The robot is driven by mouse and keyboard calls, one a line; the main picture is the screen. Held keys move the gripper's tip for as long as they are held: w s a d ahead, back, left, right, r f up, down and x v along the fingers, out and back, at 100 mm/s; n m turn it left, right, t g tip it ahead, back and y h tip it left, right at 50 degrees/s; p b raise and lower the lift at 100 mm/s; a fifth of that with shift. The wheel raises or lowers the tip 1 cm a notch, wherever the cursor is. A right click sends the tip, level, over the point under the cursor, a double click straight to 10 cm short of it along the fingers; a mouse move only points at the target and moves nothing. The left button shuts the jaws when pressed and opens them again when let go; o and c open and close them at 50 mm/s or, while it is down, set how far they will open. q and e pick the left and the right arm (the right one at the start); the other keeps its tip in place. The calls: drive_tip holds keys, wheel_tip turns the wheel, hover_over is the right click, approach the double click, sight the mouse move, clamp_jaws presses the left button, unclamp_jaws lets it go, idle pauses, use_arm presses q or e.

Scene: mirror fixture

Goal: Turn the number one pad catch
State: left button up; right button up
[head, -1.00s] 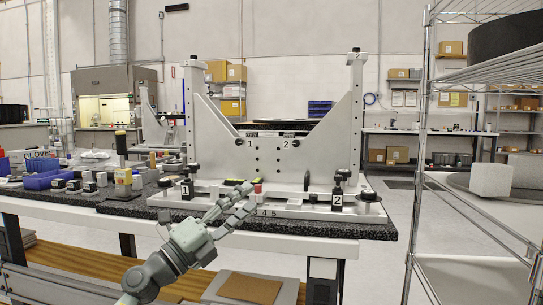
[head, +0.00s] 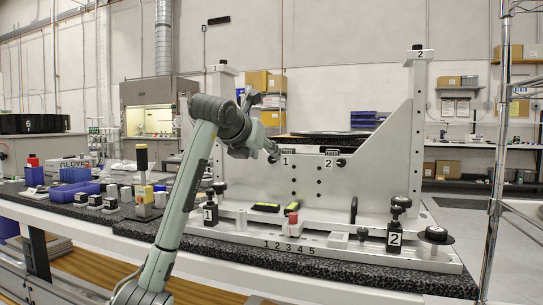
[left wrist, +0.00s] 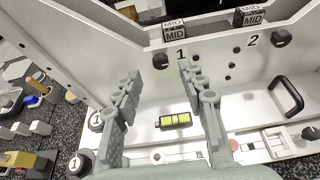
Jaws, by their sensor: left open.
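The mirror fixture (head: 385,150) is a pale upright frame on a speckled black slab. Beside its printed 1 is a small black knob, apparently the number one pad catch (left wrist: 160,61); in the head view it shows partly at the fingertips (head: 272,159). A matching knob (left wrist: 282,39) sits by the 2. My left gripper (left wrist: 158,72) is open and empty, its fingers pointing at the frame. The number one knob lies between the two fingertips in the left wrist view; contact cannot be told. My right gripper is out of view.
Below are a yellow-green level vial (left wrist: 175,120), a black handle (left wrist: 286,97) and knobbed posts marked 1 (head: 210,213) and 2 (head: 394,238). Blocks marked MID (left wrist: 173,24) sit behind the frame's upper edge. Small parts crowd the bench at left.

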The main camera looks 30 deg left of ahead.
sight(271, 159)
use_arm(q)
drive_tip(key=shift+x, duration=1.75)
drive_tip(key=shift+c, duration=0.4)
clamp_jaws()
